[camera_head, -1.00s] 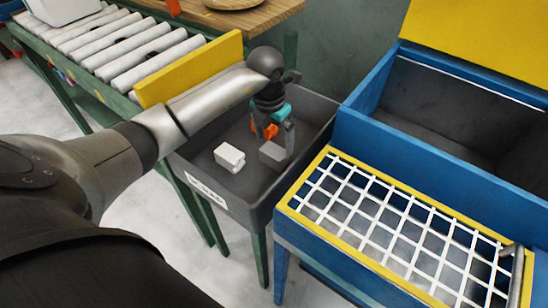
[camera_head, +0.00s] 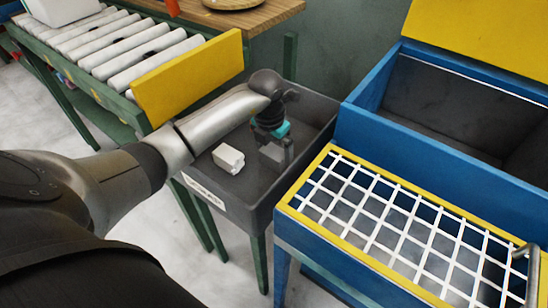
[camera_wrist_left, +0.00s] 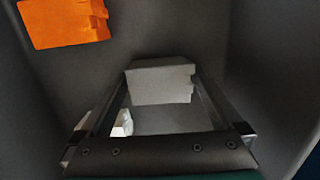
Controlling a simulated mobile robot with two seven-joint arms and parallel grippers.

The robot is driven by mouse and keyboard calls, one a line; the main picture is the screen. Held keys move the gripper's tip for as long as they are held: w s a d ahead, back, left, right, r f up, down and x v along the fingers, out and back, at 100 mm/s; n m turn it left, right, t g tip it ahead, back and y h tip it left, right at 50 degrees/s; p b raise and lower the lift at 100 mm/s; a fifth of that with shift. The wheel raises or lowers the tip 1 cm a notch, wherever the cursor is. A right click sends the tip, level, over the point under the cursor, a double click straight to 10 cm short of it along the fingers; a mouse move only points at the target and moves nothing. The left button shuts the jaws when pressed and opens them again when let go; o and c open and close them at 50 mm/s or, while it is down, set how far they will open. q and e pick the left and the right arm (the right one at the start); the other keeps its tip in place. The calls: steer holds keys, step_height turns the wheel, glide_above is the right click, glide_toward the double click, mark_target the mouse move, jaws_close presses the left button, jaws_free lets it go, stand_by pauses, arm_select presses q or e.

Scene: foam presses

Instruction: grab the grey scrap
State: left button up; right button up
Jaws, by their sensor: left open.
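The grey scrap (camera_head: 272,152) lies on the floor of the dark grey bin (camera_head: 237,193) and is partly covered by my left gripper (camera_head: 277,150) in the head view. In the left wrist view the grey scrap (camera_wrist_left: 160,80) is a notched block beyond and between the two fingers. My left gripper (camera_wrist_left: 162,95) is open there and pointed down over the scrap. I cannot tell if a finger touches it. My right gripper is not in view.
A white scrap (camera_head: 229,158) lies left of the grey one in the bin. An orange scrap (camera_wrist_left: 65,22) shows only in the left wrist view. A blue press (camera_head: 350,125) with a white grid (camera_head: 395,219) stands right; a roller conveyor (camera_head: 105,45) stands left.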

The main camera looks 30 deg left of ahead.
arm_select(q)
steer(key=c, duration=1)
steer(key=shift+r, duration=0.1)
steer(key=shift+c, duration=0.2)
